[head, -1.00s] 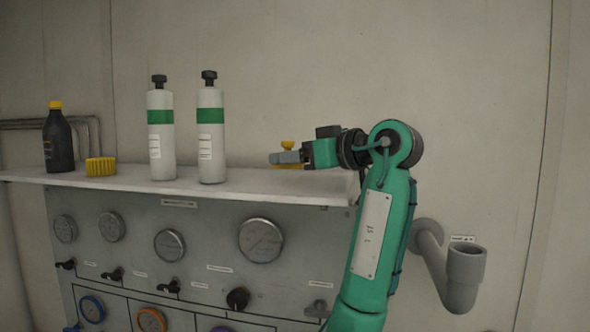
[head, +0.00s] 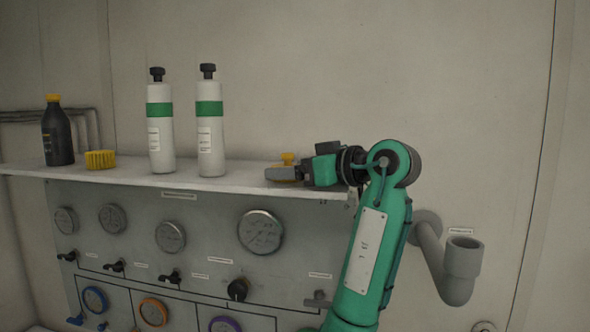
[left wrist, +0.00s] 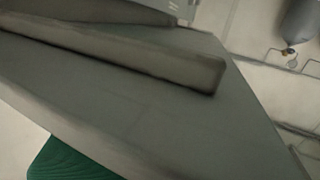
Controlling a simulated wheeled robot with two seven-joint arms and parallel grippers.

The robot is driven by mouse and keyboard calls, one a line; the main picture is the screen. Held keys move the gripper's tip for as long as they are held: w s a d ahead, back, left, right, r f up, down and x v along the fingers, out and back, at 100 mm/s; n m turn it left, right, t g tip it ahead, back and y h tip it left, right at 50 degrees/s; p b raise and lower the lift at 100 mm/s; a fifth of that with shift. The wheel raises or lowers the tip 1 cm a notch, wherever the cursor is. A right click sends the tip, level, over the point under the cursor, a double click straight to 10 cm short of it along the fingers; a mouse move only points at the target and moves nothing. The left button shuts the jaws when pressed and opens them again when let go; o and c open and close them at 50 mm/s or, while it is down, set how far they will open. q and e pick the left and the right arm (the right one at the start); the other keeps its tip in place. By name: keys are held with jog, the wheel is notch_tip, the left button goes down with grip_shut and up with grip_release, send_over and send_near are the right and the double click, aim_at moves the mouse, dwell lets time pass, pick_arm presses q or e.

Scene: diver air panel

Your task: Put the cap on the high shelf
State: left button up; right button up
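My right gripper (head: 283,172), on the green arm, is above the right end of the high shelf (head: 225,184). It seems shut on a yellow cap with a knob (head: 287,158); the grey fingers hide the cap's middle. The cap's underside is close to the shelf top; I cannot tell if they touch. A second yellow ridged piece (head: 100,159) lies on the shelf at the left. The left wrist view shows only blurred grey slabs and a green part; I cannot make out my left gripper's fingers or their opening.
Two white cylinders with green bands (head: 160,130) (head: 210,130) stand mid-shelf. A dark bottle with a yellow top (head: 57,135) stands at the far left. The shelf is free between the right cylinder and my right gripper. Gauges (head: 261,232) sit below; a grey pipe (head: 459,275) projects at the right.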

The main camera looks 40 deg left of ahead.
pick_arm(q)
jog(key=shift+r, duration=0.25)
jog(key=d, duration=0.5)
jog(key=d+r, duration=0.1)
jog(key=d, duration=0.1)
jog(key=shift+w+d, duration=0.3)
jog(key=shift+w, duration=0.1)
jog(key=shift+a, duration=0.2)
jog(key=shift+d, duration=0.15)
jog(key=shift+f, duration=0.1)
